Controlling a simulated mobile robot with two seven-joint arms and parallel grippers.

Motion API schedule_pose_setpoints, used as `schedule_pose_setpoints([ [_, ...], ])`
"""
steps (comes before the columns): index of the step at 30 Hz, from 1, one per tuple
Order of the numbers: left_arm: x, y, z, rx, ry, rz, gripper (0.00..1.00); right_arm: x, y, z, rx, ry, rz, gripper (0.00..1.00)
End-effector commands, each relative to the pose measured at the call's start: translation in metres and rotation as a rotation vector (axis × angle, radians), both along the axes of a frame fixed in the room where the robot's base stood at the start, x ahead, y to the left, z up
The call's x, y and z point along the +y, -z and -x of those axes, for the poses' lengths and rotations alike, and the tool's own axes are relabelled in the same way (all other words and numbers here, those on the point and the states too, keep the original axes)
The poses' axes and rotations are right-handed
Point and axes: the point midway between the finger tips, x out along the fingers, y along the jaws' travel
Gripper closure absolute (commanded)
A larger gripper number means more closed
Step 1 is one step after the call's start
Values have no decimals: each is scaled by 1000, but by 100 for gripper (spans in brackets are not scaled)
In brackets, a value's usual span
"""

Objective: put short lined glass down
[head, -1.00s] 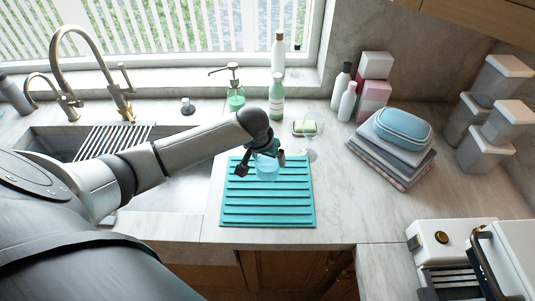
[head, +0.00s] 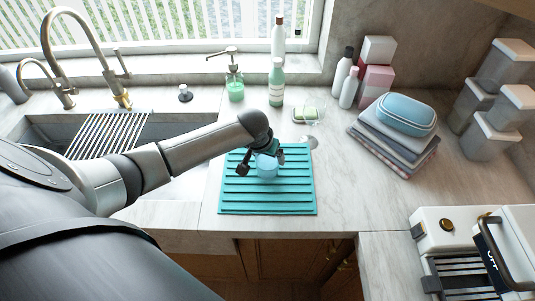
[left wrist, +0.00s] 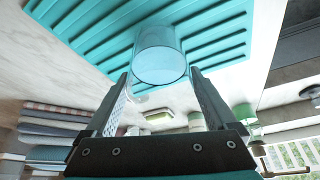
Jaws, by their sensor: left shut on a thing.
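The short lined glass (head: 266,165) is a small pale-blue clear tumbler. My left gripper (head: 263,160) is shut on it, over the back middle part of the teal ribbed mat (head: 240,200). In the left wrist view the glass (left wrist: 160,58) sits between the fingertips, with the mat (left wrist: 95,30) behind it. I cannot tell whether its base touches the mat. My right gripper is not in view.
A soap dish with a green sponge (head: 305,115) is behind the mat's right side. A green bottle (head: 276,85) and soap dispenser (head: 235,85) stand behind. Folded cloths (head: 395,145) lie right; the sink is left. The mat's front is clear.

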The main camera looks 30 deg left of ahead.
Motion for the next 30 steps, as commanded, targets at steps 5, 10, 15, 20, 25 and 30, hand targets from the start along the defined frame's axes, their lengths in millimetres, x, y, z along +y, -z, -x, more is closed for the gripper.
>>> schedule_pose_setpoints([
  [5, 0, -1, -1, -3, 0, 0, 100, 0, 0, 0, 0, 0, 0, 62],
  [10, 0, -2, -1, -3, -1, 1, 100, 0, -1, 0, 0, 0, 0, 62],
  [15, 0, -2, -1, -2, -1, 1, 100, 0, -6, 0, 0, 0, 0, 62],
  [20, -1, -2, -1, -2, -1, 1, 100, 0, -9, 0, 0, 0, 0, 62],
  [25, 0, -1, -1, -2, -1, 1, 100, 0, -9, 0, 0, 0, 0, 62],
  [30, 0, -2, -1, -2, -1, 1, 100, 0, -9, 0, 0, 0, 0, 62],
])
